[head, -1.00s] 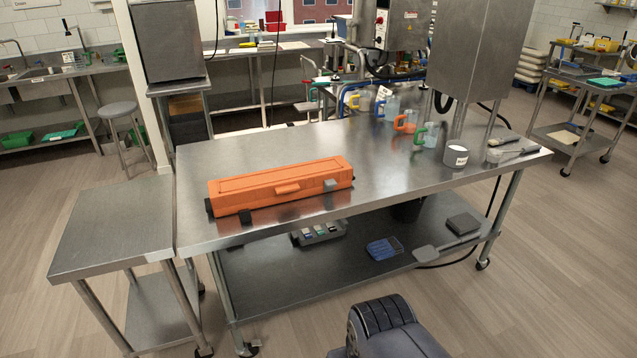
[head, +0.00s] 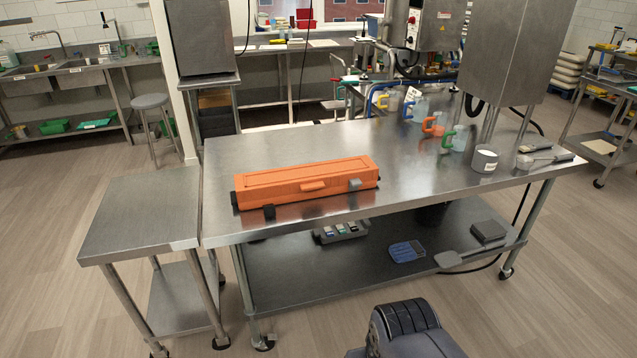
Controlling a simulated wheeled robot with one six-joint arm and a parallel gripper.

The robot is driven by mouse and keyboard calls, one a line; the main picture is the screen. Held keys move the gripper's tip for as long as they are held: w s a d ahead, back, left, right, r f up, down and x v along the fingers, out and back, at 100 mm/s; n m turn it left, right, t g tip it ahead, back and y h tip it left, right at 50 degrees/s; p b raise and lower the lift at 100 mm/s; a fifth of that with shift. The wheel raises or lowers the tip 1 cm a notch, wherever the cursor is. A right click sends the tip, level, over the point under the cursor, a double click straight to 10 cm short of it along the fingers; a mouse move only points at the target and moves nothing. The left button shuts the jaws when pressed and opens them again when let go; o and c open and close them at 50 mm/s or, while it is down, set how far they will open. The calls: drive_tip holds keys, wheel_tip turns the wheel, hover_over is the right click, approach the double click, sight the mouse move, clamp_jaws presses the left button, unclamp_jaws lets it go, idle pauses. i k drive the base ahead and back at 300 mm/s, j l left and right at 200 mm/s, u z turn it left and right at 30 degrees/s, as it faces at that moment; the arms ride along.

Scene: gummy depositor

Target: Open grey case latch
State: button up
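A long orange case (head: 300,186) lies closed on the steel table (head: 420,168), with its long front side toward me. A grey latch (head: 354,185) sits on the front of the case near its right end. A black latch (head: 269,212) sits on the front near the left end. An orange handle (head: 313,185) is between them. From here I cannot tell for sure whether either latch is fastened. My gripper is not in view.
A small steel side table (head: 140,210) adjoins the left end and is bare. The lower shelf (head: 330,265) holds several items. The floor in front is open.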

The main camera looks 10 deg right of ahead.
sight(353, 184)
drive_tip(key=i+l, duration=0.2)
drive_tip(key=i, duration=0.4)
drive_tip(key=i+l, duration=0.15)
drive_tip(key=i, duration=0.45)
